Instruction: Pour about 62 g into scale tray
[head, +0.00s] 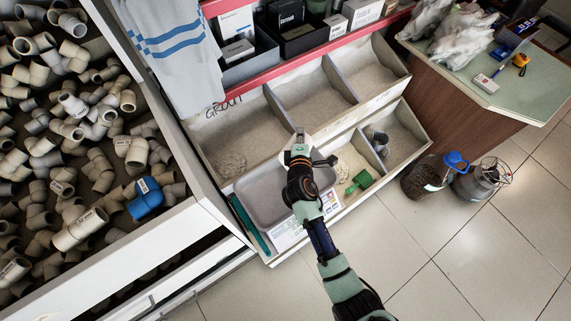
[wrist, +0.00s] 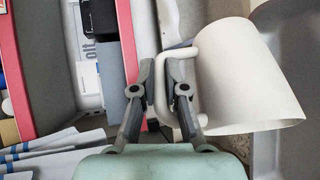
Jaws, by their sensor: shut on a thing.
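A white mug (wrist: 245,80) shows in the wrist view with its handle between the fingers of my gripper (wrist: 160,90). My gripper is shut on the handle, and the mug body extends to the right. The mug's inside and contents are hidden. In the head view my gripper (head: 300,142) is over the upper right side of the grey scale tray (head: 262,198), and only a pale part of the mug (head: 286,158) shows beside it. The tray's visible part looks empty; my arm covers its right part. A grey surface, probably the tray (wrist: 295,145), lies beyond the mug in the wrist view.
Sloped bins (head: 235,135) stand behind the tray, with a small granular heap (head: 232,165). Pipe fittings (head: 75,150) fill the left drawer.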

